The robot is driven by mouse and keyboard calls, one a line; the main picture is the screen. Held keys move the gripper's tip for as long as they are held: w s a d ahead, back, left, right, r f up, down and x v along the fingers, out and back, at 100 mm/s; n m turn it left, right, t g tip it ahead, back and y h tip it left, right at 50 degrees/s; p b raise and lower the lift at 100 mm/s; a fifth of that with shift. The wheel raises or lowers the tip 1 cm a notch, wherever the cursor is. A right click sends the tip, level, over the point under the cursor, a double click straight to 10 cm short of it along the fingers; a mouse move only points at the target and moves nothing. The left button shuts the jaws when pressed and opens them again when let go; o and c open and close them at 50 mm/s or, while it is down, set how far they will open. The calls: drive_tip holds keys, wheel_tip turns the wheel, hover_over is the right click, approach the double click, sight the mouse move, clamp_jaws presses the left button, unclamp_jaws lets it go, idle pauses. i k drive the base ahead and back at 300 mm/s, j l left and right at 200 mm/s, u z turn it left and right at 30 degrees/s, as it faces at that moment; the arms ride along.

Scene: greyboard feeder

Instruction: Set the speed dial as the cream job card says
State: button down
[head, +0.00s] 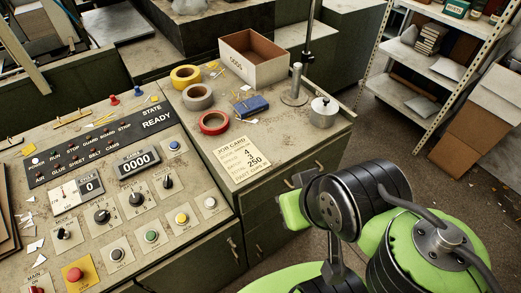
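The cream job card (242,160) lies on the cabinet top right of the control panel. It reads JOB CARD with the values 4, 3 and 250 one below the other; the small words beside them are too blurred to read surely. The sloping panel carries a row of black rotary dials: the left dial (63,235), a larger dial (102,216), another dial (136,199) and the right dial (167,182).
Displays read 0 (90,186) and 0000 (137,162); the state reads READY. Push buttons line the panel front, with a red button (75,275) on yellow. Tape rolls (198,97), a blue box (251,106), an open carton (253,75) and a metal post (295,85) stand behind the card.

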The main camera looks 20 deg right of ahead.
sight(101, 217)
drive_tip(key=u, duration=1.55)
drive_tip(key=i+j+u, duration=0.65)
drive_tip(key=i+j, duration=0.05)
drive_tip(key=i, duration=0.05)
